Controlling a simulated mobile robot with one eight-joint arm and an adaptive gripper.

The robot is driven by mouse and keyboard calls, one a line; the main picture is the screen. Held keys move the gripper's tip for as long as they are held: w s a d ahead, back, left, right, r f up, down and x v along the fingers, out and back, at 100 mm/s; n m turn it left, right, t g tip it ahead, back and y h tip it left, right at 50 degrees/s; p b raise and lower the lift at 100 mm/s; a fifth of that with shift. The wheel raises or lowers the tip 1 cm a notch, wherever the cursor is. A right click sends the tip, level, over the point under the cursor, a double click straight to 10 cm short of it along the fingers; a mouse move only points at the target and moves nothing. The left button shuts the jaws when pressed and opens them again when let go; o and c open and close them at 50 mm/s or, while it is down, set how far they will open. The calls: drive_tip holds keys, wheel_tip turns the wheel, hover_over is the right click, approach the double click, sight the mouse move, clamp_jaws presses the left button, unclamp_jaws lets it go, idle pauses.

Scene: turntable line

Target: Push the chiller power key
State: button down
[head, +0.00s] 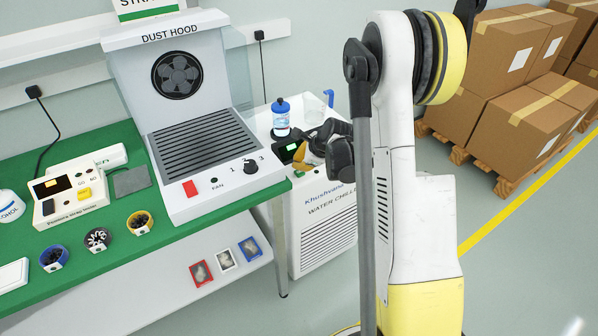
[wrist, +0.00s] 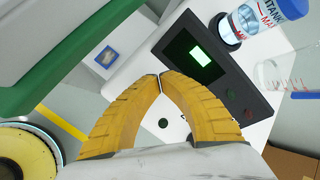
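The white water chiller (head: 328,235) stands at the right end of the green bench. Its dark control panel (wrist: 180,35) has a lit green display (wrist: 203,56), with small dim keys (wrist: 248,113) toward the panel's right end. A dark round spot (wrist: 163,123) shows on the white top, partly framed by my fingers. I cannot read which key is power. My gripper (wrist: 160,77) has its yellow fingertips together, with nothing between them, over the chiller top beside the panel. Any contact cannot be told. In the head view my gripper (head: 318,146) partly hides the panel.
A blue-capped bottle (head: 281,118) and a clear beaker (head: 315,111) stand on the chiller behind the panel. The dust hood (head: 200,180) and green bench (head: 110,235) lie to the left. Boxes on pallets (head: 530,125) stand at right.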

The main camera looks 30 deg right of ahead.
idle(0.3)
drive_tip(key=shift+f+b, duration=0.5)
drive_tip(key=shift+b, duration=0.05)
drive_tip(key=shift+f+b, duration=0.3)
idle(0.4)
drive_tip(key=shift+r, duration=0.1)
drive_tip(key=shift+r+p, duration=0.5)
drive_tip(key=shift+r, duration=0.25)
drive_tip(key=shift+r, duration=0.1)
drive_tip(key=shift+r+p, duration=1.8)
drive_tip(key=shift+r, duration=1.05)
